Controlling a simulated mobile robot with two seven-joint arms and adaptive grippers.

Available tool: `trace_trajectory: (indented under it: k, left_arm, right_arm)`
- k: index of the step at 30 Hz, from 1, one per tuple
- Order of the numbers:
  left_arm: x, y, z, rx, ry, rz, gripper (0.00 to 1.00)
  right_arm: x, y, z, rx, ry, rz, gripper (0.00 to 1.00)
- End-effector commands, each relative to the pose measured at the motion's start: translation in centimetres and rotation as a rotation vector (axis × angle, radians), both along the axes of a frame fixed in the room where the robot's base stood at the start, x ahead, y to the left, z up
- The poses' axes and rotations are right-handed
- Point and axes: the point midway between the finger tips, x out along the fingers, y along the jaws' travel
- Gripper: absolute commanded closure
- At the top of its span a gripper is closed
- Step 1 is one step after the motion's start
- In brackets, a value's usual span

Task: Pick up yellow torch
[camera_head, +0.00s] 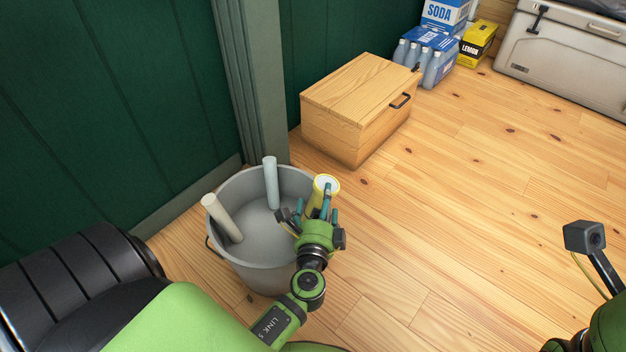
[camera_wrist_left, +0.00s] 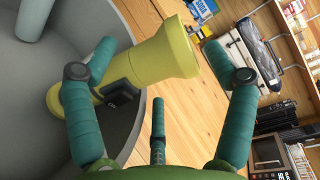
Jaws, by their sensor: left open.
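The yellow torch (camera_head: 324,184) stands tilted at the right side of a grey bucket (camera_head: 222,258), its round pale lens end facing up in the head view. In the left wrist view the torch (camera_wrist_left: 165,58) lies across the picture, with its wide head to the right and a dark switch on its body. My left gripper (camera_head: 314,213) is open right at the torch. Its green fingers spread around the torch, and one finger covers part of the body. I cannot tell whether any finger touches it.
Two pale rods (camera_head: 271,183) lean inside the bucket. A wooden box (camera_head: 345,108) with a black handle stands behind it, near the green wall. Soda packs (camera_head: 428,55) and a grey cooler (camera_head: 565,55) stand at the back.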

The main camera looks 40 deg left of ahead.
Motion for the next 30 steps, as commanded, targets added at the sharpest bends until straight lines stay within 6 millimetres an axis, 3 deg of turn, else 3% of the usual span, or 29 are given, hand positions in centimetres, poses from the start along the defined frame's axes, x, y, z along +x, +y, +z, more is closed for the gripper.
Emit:
trace_trajectory:
  k: [15, 24, 30]
  left_arm:
    - [5.8, 2.8, -0.4, 0.0, -0.001, 0.0, 0.16]
    - [6.1, 3.0, -0.4, 0.0, 0.0, -0.001, 0.16]
    - [6.1, 3.0, -0.4, 0.0, 0.0, -0.001, 0.96]
  right_arm:
    - [-0.2, 0.1, 0.5, -0.003, -0.035, -0.002, 1.0]
    - [-0.2, 0.1, 0.7, -0.004, -0.039, -0.002, 1.0]
    - [-0.2, 0.1, 0.7, -0.004, -0.039, -0.001, 1.0]
